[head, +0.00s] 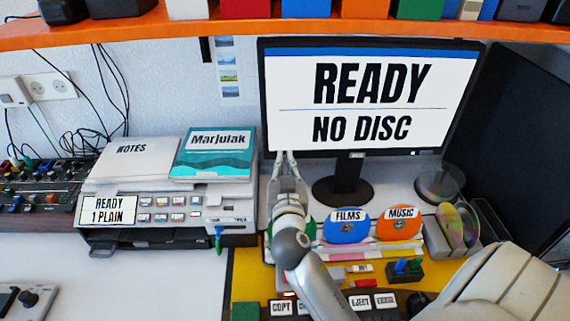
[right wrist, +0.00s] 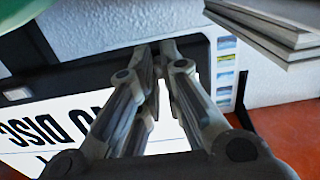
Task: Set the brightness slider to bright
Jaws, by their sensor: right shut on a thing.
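The monitor (head: 368,95) stands upright and reads "READY" and "NO DISC". My right gripper (head: 286,158) reaches up to the lower left corner of the monitor. Its fingers are closed together at the bottom bezel. In the right wrist view my right gripper (right wrist: 160,48) shows with its fingertips together against the dark bezel of the monitor (right wrist: 80,82), which appears upside down there. The brightness slider is not plainly visible; the fingertips hide the spot they grip. My left gripper is not in view.
Left of the gripper is a grey machine (head: 190,208) with papers on top. In front are disc holders with a FILMS disc (head: 346,225) and a MUSIC disc (head: 398,223), and labelled buttons. An orange shelf (head: 230,32) runs above.

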